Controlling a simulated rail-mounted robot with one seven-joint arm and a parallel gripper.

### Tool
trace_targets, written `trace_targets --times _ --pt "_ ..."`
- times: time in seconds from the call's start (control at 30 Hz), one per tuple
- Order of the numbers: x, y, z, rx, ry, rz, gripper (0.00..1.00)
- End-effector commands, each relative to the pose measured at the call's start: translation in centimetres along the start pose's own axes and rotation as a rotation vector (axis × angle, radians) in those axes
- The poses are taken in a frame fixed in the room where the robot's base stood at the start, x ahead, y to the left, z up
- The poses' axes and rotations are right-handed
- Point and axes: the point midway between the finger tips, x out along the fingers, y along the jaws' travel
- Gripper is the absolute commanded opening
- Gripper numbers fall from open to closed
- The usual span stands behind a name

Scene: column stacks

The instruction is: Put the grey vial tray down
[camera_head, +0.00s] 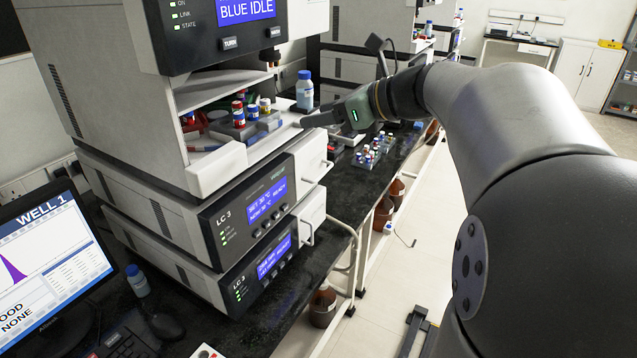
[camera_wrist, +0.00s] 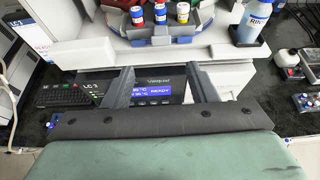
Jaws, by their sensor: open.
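The grey vial tray (camera_head: 233,131) holds several vials with red, blue and yellow caps. It sits in the open compartment of the upper instrument, near blue sample parts. In the wrist view the grey tray (camera_wrist: 204,22) shows at the top, with a blue curved part below it. My gripper (camera_head: 312,121) is just outside the compartment, to the right of the tray in the head view. In the wrist view my gripper (camera_wrist: 160,72) has its two fingers wide apart with nothing between them. The fingertips are short of the tray and do not touch it.
A bottle with a blue cap (camera_head: 305,90) stands close behind my gripper. A rack of coloured vials (camera_head: 370,153) is on the dark bench to the right. LC 3 modules (camera_head: 265,210) are stacked below the compartment. A monitor (camera_head: 50,265) stands at the lower left.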

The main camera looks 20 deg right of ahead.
Motion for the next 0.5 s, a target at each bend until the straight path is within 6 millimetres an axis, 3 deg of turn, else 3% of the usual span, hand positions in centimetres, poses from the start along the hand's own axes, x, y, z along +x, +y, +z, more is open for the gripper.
trace_targets --times 0.07,0.13,0.27,0.3,0.4,0.5 --pt "1.0 1.5 -1.4 -0.074 0.051 0.029 0.52" --pt "2.3 4.2 -4.0 -0.226 0.146 0.087 0.52" --pt "4.1 11.6 -12.3 -0.723 0.377 0.328 0.52" --pt "4.0 13.9 -15.2 -0.913 0.439 0.438 0.52" --pt "2.6 18.3 -21.7 -1.374 0.529 0.737 0.52" --pt "0.7 20.8 -26.4 -1.750 0.537 1.026 0.52"
